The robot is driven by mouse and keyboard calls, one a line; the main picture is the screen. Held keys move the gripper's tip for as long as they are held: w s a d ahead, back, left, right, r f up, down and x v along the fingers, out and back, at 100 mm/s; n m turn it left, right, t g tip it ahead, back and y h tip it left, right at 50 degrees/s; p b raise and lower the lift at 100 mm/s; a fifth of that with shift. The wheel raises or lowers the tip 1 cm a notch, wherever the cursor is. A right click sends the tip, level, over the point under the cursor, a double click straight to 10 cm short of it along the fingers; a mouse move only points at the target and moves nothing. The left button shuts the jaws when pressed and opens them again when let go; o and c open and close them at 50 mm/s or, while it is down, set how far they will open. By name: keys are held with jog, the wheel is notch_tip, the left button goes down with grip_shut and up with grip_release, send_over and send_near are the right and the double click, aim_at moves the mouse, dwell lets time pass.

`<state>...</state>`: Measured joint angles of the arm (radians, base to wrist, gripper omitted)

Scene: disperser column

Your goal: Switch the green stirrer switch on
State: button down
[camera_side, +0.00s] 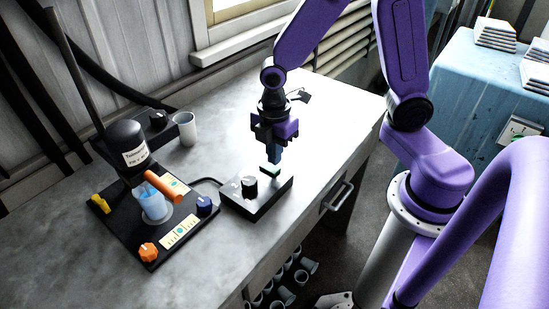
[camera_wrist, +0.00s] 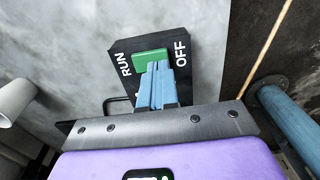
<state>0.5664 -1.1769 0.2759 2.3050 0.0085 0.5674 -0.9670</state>
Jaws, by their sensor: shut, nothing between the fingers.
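The green stirrer switch (camera_side: 270,169) sits on the right back part of a black control box (camera_side: 262,203). In the wrist view the green switch (camera_wrist: 150,56) lies between the white words RUN on its left and OFF on its right. My gripper (camera_side: 274,159) is shut and empty, pointing down just above the switch in the side view. In the wrist view my blue fingertips (camera_wrist: 157,66) are together and cover the switch's near edge, towards the OFF side. I cannot tell whether they touch it, or which side of the switch is pressed down.
A black knob (camera_side: 249,186) stands on the control box beside the switch. A white cup (camera_side: 186,129) stands behind.

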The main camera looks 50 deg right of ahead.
aim_at(276, 169)
jog(key=shift+f, duration=1)
jog(key=shift+s+f, duration=0.1)
jog(key=shift+f, duration=0.05)
jog(key=shift+w+r, duration=0.25)
jog(key=shift+w, duration=0.6)
notch_tip(276, 169, up, 14)
jog(key=s, duration=0.2)
dwell(0.5)
